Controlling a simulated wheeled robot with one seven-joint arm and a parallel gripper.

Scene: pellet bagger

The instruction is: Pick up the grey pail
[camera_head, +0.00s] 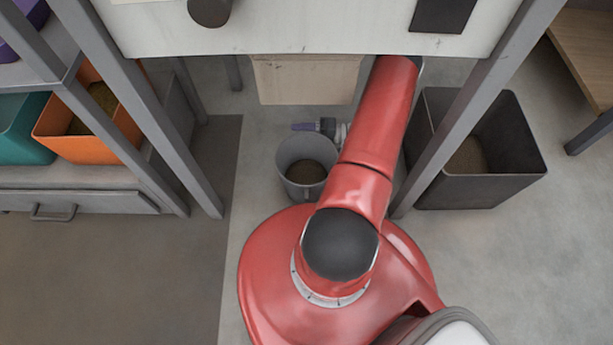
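The grey pail (290,155) stands upright on the floor under the bagger, just left of my red arm. It holds some brown material at the bottom. My red arm reaches up past the pail's right side, and its far end is hidden behind the bagger's white panel. A small dark and metallic piece with a purplish tip (326,128) shows just behind the pail's far rim, beside my arm. It seems to be my gripper, partly hidden by the arm. I cannot tell whether it is open, or whether it touches the pail.
Grey frame legs (140,115) stand left of the pail, and another leg (478,95) stands right of my arm. A dark square bin (485,190) is at right. A shelf at left holds an orange bin (100,150) and a teal bin (25,135). A cream panel (305,80) hangs behind the pail.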

